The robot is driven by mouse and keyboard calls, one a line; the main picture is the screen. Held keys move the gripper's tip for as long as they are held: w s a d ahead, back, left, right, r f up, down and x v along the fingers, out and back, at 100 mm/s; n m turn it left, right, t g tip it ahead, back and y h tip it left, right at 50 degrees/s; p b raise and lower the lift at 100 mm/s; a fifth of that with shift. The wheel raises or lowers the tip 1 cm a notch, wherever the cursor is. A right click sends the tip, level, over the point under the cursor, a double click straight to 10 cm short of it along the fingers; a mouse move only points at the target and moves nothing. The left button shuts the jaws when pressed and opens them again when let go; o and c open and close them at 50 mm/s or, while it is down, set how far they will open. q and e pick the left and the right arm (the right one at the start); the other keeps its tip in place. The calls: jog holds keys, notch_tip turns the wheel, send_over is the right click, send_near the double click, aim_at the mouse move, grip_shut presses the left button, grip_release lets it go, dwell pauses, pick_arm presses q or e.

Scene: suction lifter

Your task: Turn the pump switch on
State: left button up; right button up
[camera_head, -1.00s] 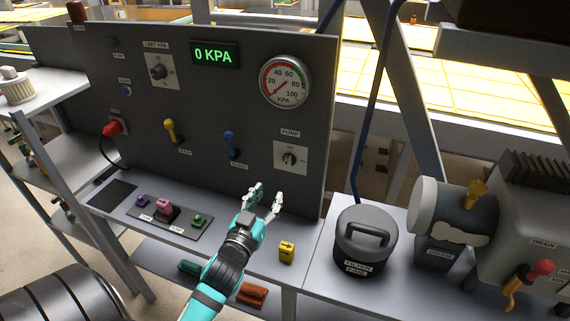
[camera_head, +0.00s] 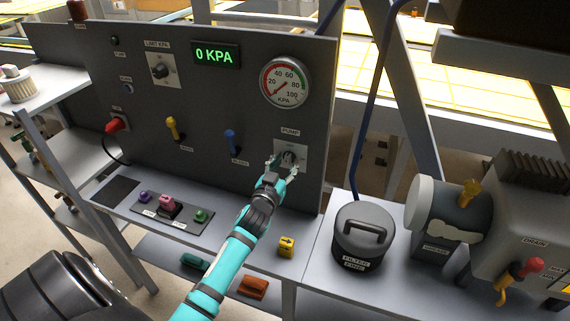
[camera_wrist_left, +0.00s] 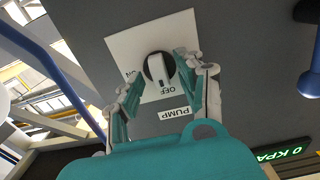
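The pump switch is a dark round rotary knob with a light grip bar on a white plate (camera_head: 303,153), under the PUMP label on the grey panel. In the left wrist view the knob (camera_wrist_left: 159,68) sits between the fingers, with OFF and ON printed on its plate (camera_wrist_left: 125,47). The bar lines up with the OFF mark. My left gripper (camera_head: 286,160) is open in front of the knob, one finger on each side; it also shows in the left wrist view (camera_wrist_left: 162,85). I cannot tell if a finger touches the knob. My right gripper is not in view.
The display (camera_head: 215,55) reads 0 KPA and the gauge (camera_head: 285,82) is beside it. A blue lever (camera_head: 231,141) and a yellow lever (camera_head: 172,128) stick out left of the switch. A black filter canister (camera_head: 362,237) stands at the right. A yellow block (camera_head: 286,247) lies on the shelf.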

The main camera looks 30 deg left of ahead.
pick_arm(q)
grip_shut()
jog(key=shift+m, duration=0.5)
jog(key=m, duration=0.3)
jog(key=shift+m, duration=0.4)
jog(key=m, duration=0.4)
jog(key=shift+m, duration=0.3)
jog(key=m, duration=0.4)
jog(key=shift+d+f, duration=0.1)
jog(key=shift+m, duration=2.5)
jog(key=shift+f, duration=0.1)
